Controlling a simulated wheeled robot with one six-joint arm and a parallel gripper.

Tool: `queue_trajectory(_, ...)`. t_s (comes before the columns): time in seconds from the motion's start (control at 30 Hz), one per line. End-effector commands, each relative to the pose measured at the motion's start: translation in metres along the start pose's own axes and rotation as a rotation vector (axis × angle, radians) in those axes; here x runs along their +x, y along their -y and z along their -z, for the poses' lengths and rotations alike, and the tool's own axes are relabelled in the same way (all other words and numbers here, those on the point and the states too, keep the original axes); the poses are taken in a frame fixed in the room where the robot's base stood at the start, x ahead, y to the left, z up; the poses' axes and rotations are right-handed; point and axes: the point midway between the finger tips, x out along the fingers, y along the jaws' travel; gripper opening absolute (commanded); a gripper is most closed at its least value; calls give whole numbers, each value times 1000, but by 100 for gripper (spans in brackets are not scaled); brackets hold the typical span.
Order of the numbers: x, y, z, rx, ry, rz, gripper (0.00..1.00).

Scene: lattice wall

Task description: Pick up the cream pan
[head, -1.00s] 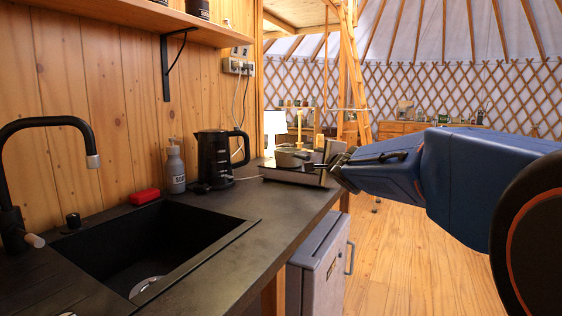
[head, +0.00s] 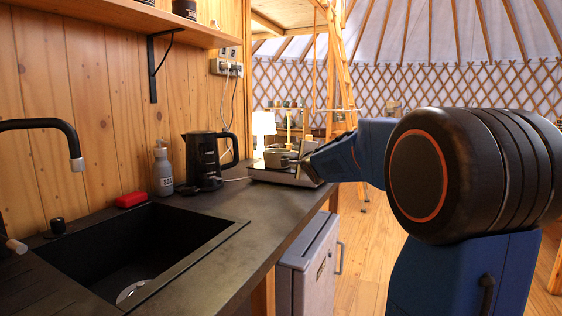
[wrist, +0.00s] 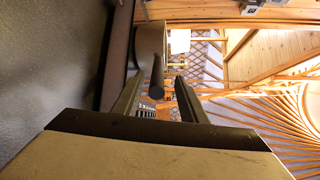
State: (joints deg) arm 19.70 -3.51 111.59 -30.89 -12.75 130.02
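The cream pan (head: 277,158) sits on the stove at the far end of the dark counter, its handle pointing toward my gripper. In the wrist view, part of the pan's side (wrist: 150,38) shows near the top, with its dark handle (wrist: 156,82) reaching down between the fingers. My gripper (head: 304,160) is open beside the pan. In the wrist view, its two fingers (wrist: 157,95) stand on either side of the handle with gaps. The far side of the pan is hidden.
The stove (head: 262,175) stands near the counter's right edge. A black kettle (head: 203,160), a grey soap bottle (head: 162,170) and a red sponge (head: 131,199) line the wall. The sink (head: 120,255) is nearer. A small fridge (head: 308,262) stands below the counter.

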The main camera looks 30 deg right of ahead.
Motion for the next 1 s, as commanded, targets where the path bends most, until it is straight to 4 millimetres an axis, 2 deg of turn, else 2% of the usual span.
queue_trajectory(0.17,10,-1,-3,1,1,-1,39)
queue_trajectory(0.5,49,-3,-10,0,0,-1,39)
queue_trajectory(0.8,53,-3,-10,0,0,0,39)
queue_trajectory(0.83,53,-3,-10,0,0,0,36)
queue_trajectory(0.9,53,-3,-10,0,0,0,20)
queue_trajectory(1.0,53,-3,-10,0,0,0,0)
